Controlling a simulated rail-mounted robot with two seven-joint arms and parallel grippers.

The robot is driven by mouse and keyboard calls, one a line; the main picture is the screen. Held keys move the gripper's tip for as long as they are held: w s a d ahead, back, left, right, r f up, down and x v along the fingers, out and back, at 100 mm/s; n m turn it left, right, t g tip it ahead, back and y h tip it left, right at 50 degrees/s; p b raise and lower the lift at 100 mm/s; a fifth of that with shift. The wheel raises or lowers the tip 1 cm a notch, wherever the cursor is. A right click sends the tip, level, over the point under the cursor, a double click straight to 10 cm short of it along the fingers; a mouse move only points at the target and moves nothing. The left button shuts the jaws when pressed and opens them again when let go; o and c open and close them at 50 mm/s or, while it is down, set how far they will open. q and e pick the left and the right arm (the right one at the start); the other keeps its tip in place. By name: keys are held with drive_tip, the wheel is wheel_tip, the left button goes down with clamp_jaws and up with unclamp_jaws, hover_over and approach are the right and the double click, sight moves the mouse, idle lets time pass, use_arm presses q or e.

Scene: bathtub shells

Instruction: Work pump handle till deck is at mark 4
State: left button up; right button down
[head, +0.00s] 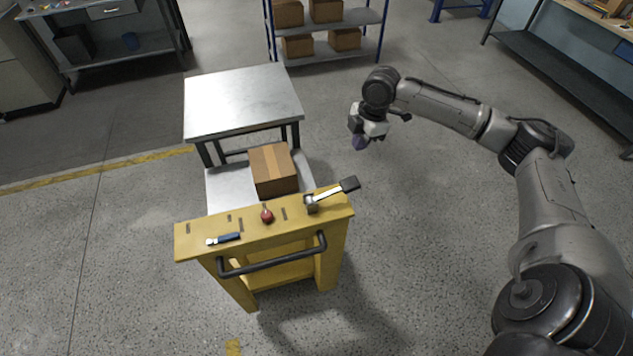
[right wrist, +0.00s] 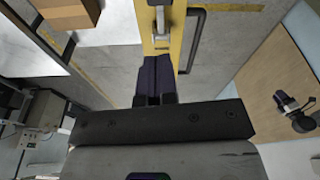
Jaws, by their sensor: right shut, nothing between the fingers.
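The pump handle (head: 330,192) is a silver lever with a black grip, on the right end of the cart's yellow top panel (head: 255,228). It slants up to the right. The deck (head: 228,187) is a pale metal plate behind the panel, lower than the steel table beyond it, and bears a cardboard box (head: 272,170). I cannot make out a numbered mark. My right gripper (head: 359,143) is shut and empty, behind and above the handle's grip and apart from it. In the right wrist view its purple fingers (right wrist: 157,62) point toward the yellow panel. My left gripper is out of view.
A steel table (head: 243,98) stands just behind the deck. A red knob (head: 267,215) and a blue-handled tool (head: 224,239) are on the panel. A black push bar (head: 275,261) runs along its front. The floor right of the cart is clear.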

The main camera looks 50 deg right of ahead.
drive_tip(key=shift+m, duration=0.9)
hover_over(349, 183)
wheel_tip(349, 183, down, 12)
drive_tip(key=shift+s+r+p, duration=0.1)
drive_tip(key=shift+r+p, duration=0.05)
drive_tip(key=shift+p, duration=0.3)
drive_tip(key=shift+s+d+f, duration=0.1)
drive_tip(key=shift+d+f, duration=0.05)
drive_tip(key=shift+f, duration=0.35)
drive_tip(key=shift+s+d+f, duration=0.1)
drive_tip(key=shift+d+f, duration=0.05)
drive_tip(key=shift+f, duration=0.35)
